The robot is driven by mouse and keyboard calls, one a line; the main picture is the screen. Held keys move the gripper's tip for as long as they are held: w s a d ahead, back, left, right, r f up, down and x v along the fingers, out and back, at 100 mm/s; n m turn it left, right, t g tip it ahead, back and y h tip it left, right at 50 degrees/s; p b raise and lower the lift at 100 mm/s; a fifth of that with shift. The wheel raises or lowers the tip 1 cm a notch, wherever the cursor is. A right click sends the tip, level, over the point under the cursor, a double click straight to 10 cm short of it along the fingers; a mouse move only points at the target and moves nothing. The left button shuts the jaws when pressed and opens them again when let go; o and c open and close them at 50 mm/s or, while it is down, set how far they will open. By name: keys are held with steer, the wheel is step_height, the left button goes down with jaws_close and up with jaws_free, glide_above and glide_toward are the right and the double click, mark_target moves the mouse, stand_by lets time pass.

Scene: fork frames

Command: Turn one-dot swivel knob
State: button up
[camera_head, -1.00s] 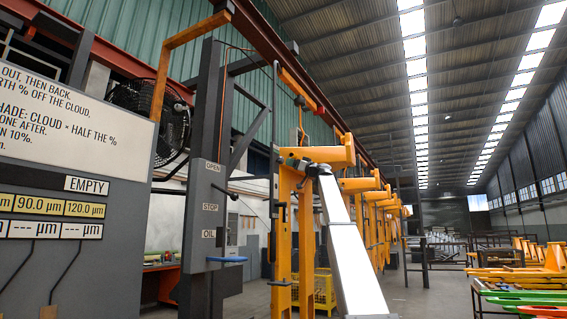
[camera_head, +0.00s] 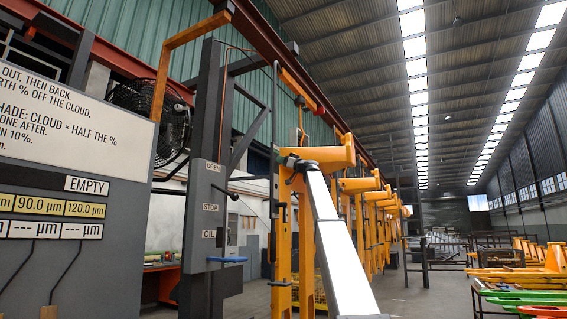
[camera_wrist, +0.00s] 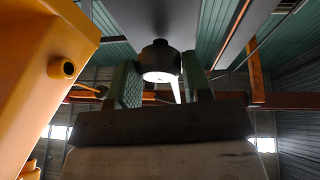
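In the wrist view a dark round knob (camera_wrist: 160,58) with a bright, pale end face hangs from a dark grey surface. My gripper (camera_wrist: 158,78) points up at it, its two green-padded fingers standing apart, one on each side of the knob. A narrow gap shows on the left; whether the right finger touches cannot be told. No dot mark can be made out. In the head view my gripper (camera_head: 288,162) is small and dark at the top of the nearest orange post (camera_head: 283,235), beneath the orange arm; the knob cannot be made out there.
A large orange part (camera_wrist: 45,75) with a round boss stands close on the left in the wrist view. In the head view a grey column (camera_head: 208,165) with OPEN, STOP and OIL labels and a grey sign panel (camera_head: 75,190) stand left.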

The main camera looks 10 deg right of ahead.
steer(key=shift+m+h, duration=0.4)
steer(key=shift+m, duration=0.1)
steer(key=shift+r+m+g+h, duration=0.15)
steer(key=shift+m+h, duration=1.05)
steer(key=shift+m, duration=2.05)
steer(key=shift+r+m+g+h, duration=0.2)
steer(key=shift+m+h, duration=1)
steer(key=shift+m, duration=2.1)
steer(key=shift+f+m+g+h, duration=0.2)
steer(key=shift+m+h, duration=1)
steer(key=shift+m, duration=2.05)
steer(key=shift+r, duration=0.1)
steer(key=o, duration=0.9)
steer(key=shift+o, duration=0.2)
steer(key=shift+s, duration=0.15)
